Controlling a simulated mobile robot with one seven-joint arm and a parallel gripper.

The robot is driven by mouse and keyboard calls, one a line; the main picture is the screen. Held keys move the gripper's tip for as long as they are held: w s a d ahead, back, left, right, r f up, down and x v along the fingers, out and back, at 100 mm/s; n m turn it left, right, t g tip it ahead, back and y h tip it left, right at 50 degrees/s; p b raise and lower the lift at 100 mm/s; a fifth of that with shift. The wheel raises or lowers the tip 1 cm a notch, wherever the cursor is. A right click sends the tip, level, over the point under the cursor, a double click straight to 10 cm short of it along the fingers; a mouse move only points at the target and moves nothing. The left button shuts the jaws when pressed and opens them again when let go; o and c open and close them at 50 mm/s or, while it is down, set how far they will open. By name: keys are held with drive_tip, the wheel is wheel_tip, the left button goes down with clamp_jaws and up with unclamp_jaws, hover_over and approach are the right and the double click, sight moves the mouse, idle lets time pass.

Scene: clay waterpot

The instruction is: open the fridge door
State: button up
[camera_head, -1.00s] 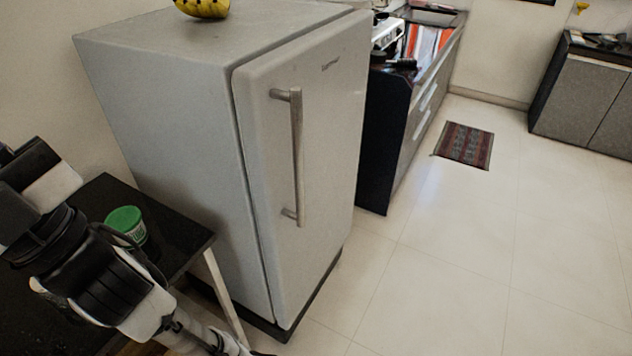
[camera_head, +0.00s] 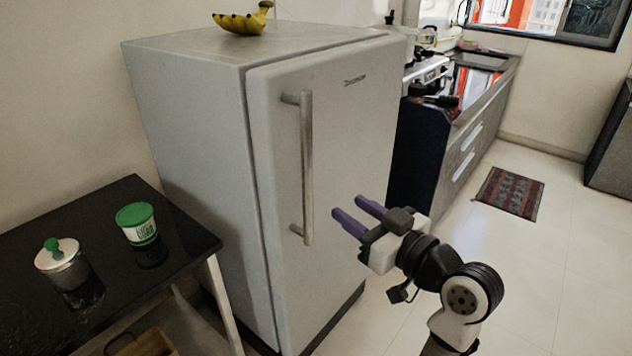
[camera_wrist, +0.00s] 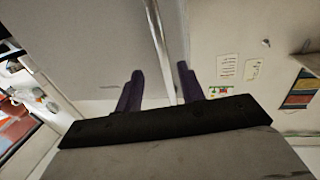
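The grey fridge door (camera_head: 350,130) is shut in the head view. Its long vertical metal handle (camera_head: 307,165) is on the door's left side. My gripper (camera_head: 347,212) is in front of the door, to the right of the handle's lower part, with its purple fingers pointing left toward the handle. The fingers are apart with nothing between them in the head view. In the wrist view my gripper (camera_wrist: 160,88) also shows two spread purple fingers. The handle bar (camera_wrist: 157,35) lies ahead there, lined up with the gap between them. I see no contact.
A black table (camera_head: 120,215) with a green-lidded tub (camera_head: 137,224) and a jar (camera_head: 60,262) stands left of the fridge. Bananas (camera_head: 243,20) lie on top of the fridge. A counter (camera_head: 455,150) stands to the right. The floor in front is clear, with a small rug (camera_head: 510,192).

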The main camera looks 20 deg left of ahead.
sight(311, 181)
drive_tip(key=p+x, duration=0.2)
drive_tip(key=x, duration=1.1)
drive_tip(key=shift+a+r+p, duration=0.1)
drive_tip(key=shift+p, duration=0.25)
clamp_jaws()
